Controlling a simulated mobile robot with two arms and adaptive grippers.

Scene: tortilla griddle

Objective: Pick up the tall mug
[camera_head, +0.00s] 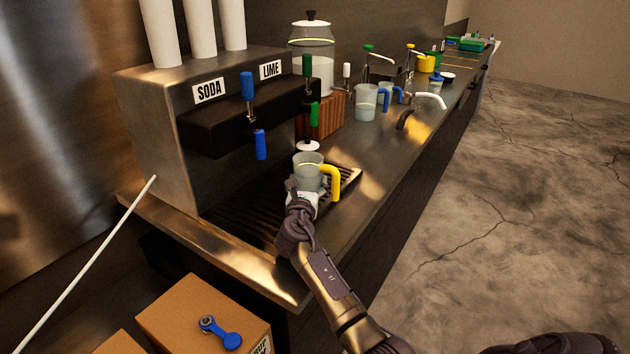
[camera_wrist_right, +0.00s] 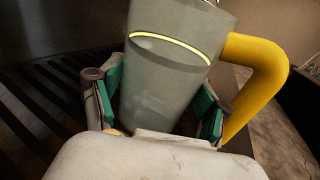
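The tall mug (camera_head: 308,172), greyish and translucent with a yellow handle, stands on the dark slatted drip tray (camera_head: 243,222) of the soda dispenser. In the right wrist view the mug (camera_wrist_right: 165,75) fills the middle, with a yellow line around its upper part and its handle to the right. My right gripper (camera_head: 303,188) is at the near side of the mug. In the wrist view its green-padded fingers (camera_wrist_right: 158,105) stand on either side of the mug, with a narrow gap showing at the left finger. The mug's base is hidden. My left gripper is not in view.
The dispenser (camera_head: 165,120) has blue (camera_head: 247,88) and green (camera_head: 313,112) levers left of and above the mug. A white-lidded jar (camera_head: 312,60), a wooden block (camera_head: 322,118) and blue-handled cups (camera_head: 366,102) stand behind. A cardboard box (camera_head: 190,310) is below the counter. The floor at right is clear.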

